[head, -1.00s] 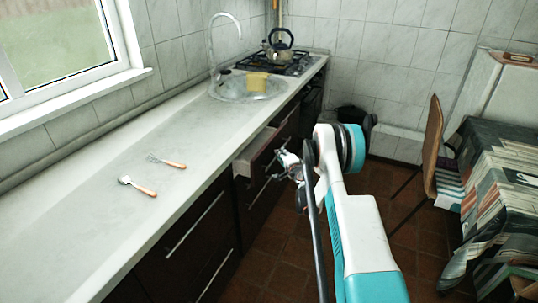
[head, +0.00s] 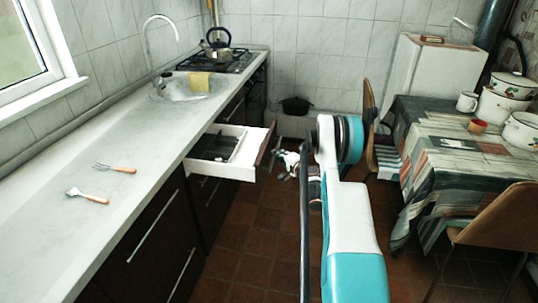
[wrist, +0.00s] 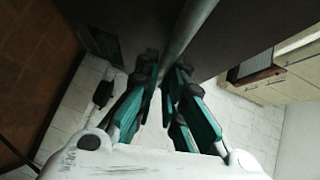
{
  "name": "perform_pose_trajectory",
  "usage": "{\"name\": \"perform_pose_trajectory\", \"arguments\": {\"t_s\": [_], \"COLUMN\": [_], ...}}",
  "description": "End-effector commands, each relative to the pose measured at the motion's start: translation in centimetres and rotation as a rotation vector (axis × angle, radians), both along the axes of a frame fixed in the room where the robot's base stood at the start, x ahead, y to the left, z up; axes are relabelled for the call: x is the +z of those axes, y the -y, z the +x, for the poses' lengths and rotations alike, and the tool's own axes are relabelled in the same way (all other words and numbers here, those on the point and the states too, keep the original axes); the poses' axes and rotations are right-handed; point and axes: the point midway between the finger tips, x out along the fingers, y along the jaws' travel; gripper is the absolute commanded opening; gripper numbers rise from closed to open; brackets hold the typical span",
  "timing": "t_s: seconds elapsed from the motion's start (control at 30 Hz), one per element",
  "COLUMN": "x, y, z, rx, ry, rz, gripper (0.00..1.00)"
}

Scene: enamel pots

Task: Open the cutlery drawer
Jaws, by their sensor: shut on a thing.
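The cutlery drawer (head: 232,171) stands pulled well out from under the counter in the head view. Its white side walls and a grey insert (head: 213,147) inside are visible, and its dark front (head: 267,143) faces right. My gripper (head: 288,162) is at the outer side of that front. In the wrist view my gripper (wrist: 164,72) is shut on the drawer's metal bar handle (wrist: 191,22), which runs between the fingers. The handle is hidden behind my gripper and arm in the head view.
Two wooden-handled utensils, a fork (head: 114,168) and another piece (head: 87,195), lie on the pale counter (head: 40,235). A table (head: 420,125) with pots and a chair (head: 372,110) stand to the right. Tiled floor (head: 255,245) is free between counter and table.

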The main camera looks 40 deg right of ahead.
Motion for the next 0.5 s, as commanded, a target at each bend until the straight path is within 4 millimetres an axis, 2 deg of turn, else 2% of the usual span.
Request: {"name": "perform_pose_trajectory", "arguments": {"t_s": [0.2, 0.5], "x": [-0.10, -0.11], "y": [0.56, 0.59], "z": [-0.88, -0.94], "rx": [0.004, 0.004], "ry": [-0.002, -0.002], "rz": [0.000, 0.000], "gripper": [0.00, 0.00]}}
